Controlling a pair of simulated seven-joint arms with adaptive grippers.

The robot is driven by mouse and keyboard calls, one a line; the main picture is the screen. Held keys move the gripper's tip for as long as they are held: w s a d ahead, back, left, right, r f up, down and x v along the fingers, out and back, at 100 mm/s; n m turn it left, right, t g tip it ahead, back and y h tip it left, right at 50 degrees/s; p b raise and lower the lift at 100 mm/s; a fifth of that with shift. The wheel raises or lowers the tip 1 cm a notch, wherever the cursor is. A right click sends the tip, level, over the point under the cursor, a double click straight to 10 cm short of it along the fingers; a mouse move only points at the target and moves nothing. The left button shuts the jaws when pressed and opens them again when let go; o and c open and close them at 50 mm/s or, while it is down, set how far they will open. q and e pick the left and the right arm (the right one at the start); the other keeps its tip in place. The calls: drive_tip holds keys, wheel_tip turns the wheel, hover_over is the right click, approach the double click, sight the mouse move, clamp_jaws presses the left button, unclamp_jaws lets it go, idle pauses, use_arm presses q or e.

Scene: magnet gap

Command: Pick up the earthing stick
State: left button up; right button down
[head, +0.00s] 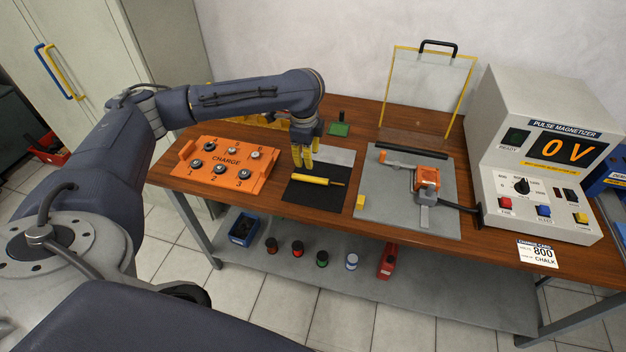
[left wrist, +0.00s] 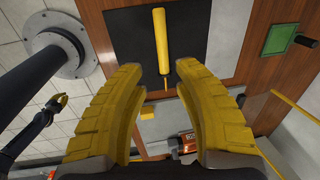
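The earthing stick (head: 312,179) has a yellow handle and a thin tip. It lies flat on a black mat (head: 318,200), tip to the right in the head view. My left gripper (head: 302,164) points down just above and behind the handle. In the left wrist view the stick (left wrist: 160,38) runs up the picture on the mat (left wrist: 125,50), and the open, empty fingers (left wrist: 160,70) stand apart on either side of its tip end. My right gripper is outside the head view; small yellow fingers on a dark arm (left wrist: 62,101) show in the left wrist view, too small to read.
Left of the mat is an orange CHARGE tray (head: 228,173) with several numbered pieces. To the right are a grey plate (head: 380,215) with an orange-topped fixture (head: 427,178), a clear yellow-edged guard (head: 425,85) and the pulse magnetizer (head: 530,105) reading 0 V.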

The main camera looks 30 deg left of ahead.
sight(310, 177)
use_arm(q)
drive_tip(key=shift+w+a+f, duration=0.1)
drive_tip(key=shift+w+f, duration=0.25)
drive_tip(key=shift+f, duration=1.7)
drive_tip(key=shift+w+a+f, duration=0.1)
drive_tip(key=shift+w+f, duration=0.3)
drive_tip(key=shift+f, duration=1.6)
drive_tip(key=shift+w+a+f, duration=0.1)
drive_tip(key=shift+w+f, duration=0.25)
drive_tip(key=shift+f, duration=1.7)
clamp_jaws()
